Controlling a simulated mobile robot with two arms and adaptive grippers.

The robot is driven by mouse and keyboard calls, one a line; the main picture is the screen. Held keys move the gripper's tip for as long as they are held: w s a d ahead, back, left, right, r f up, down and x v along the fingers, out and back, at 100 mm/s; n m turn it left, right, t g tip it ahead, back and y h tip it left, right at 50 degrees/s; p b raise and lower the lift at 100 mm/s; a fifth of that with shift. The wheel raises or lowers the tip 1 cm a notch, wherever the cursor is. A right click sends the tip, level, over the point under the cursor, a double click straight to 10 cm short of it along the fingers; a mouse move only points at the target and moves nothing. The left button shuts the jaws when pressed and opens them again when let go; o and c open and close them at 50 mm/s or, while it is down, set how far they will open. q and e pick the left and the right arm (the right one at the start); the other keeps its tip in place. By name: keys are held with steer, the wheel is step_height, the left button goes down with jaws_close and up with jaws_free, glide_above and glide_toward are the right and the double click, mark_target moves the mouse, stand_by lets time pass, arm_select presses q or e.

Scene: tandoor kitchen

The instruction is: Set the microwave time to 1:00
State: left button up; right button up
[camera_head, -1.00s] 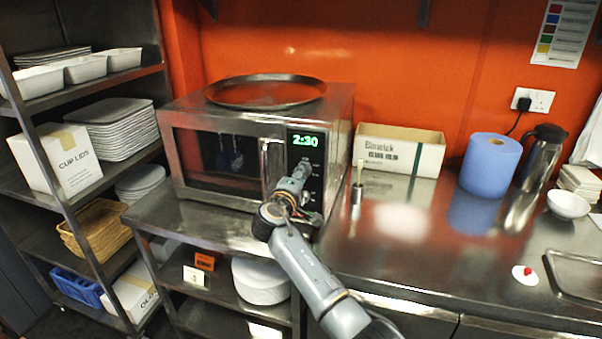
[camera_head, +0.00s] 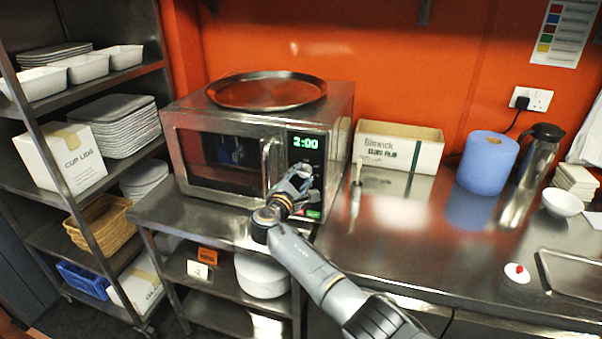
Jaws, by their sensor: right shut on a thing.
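The microwave (camera_head: 222,165) stands on a steel shelf unit with its door shut. Its green display (camera_head: 305,142) reads 2:00. The control panel with knobs and buttons is below the display, partly hidden by my right gripper. My right gripper (camera_head: 301,178) is at the panel, just right of the door handle (camera_head: 267,163), and is shut on a control knob there; the fingertips largely cover it. A green button (camera_head: 312,214) shows at the panel's bottom. My left gripper is not in view.
A round metal tray (camera_head: 267,91) lies on top of the microwave. On the counter to the right are a brush-like tool (camera_head: 356,190), a cardboard box (camera_head: 398,146), a blue paper roll (camera_head: 487,163) and a steel jug (camera_head: 540,157). A rack with plates (camera_head: 122,127) stands left.

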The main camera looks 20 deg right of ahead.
steer(key=n, duration=0.1)
steer(key=n+p, duration=0.1)
steer(key=n, duration=0.1)
steer(key=shift+r+n, duration=0.3)
steer(key=shift+f+n+h+p, duration=0.15)
steer(key=shift+n+p, duration=0.4)
steer(key=shift+n, duration=0.55)
steer(key=shift+n+h+p, duration=0.15)
steer(key=shift+n+p, duration=0.35)
steer(key=shift+n, duration=0.6)
steer(key=o, duration=1.1)
steer(key=shift+w+f, duration=0.1)
steer(key=shift+o, duration=0.2)
steer(key=shift+f, duration=0.1)
steer(key=v, duration=1.2)
steer(key=shift+f, duration=0.2)
